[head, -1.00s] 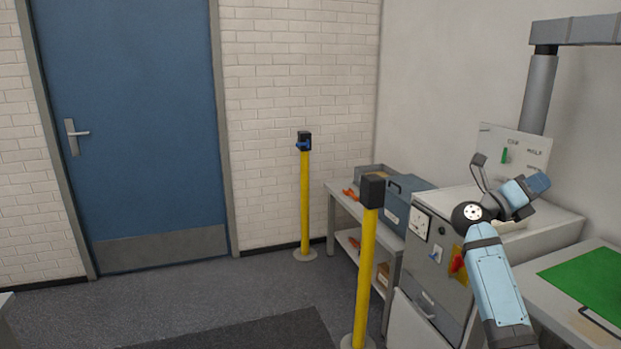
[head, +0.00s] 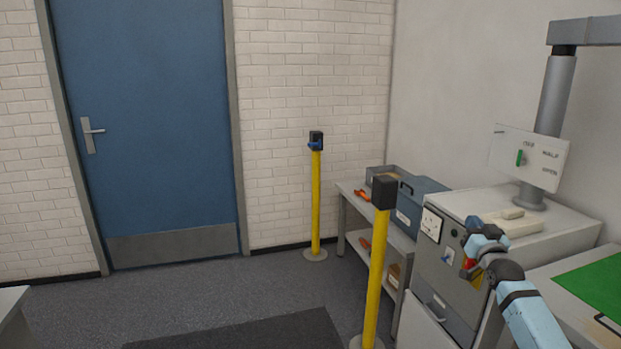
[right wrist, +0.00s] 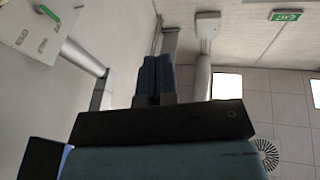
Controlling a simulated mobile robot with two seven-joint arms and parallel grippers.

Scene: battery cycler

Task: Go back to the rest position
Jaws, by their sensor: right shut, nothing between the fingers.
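My right arm (head: 527,312) comes in from the lower right in the head view, in front of the grey cabinet. Its wrist end, with light-blue and darker blue parts, is raised beside the cabinet front; the fingers are hard to make out there. In the right wrist view my right gripper (right wrist: 155,72) shows two blue fingers close together, shut with nothing between them, against the wall and ceiling. My left gripper is not in view.
The grey cabinet (head: 447,262) carries a pale handset-like object (head: 512,222) and a sign board (head: 531,158) beside a pole. Yellow posts (head: 377,275) (head: 316,205) stand left of it. A bench with a blue case (head: 413,195) is behind. The floor (head: 200,310) before the blue door is clear.

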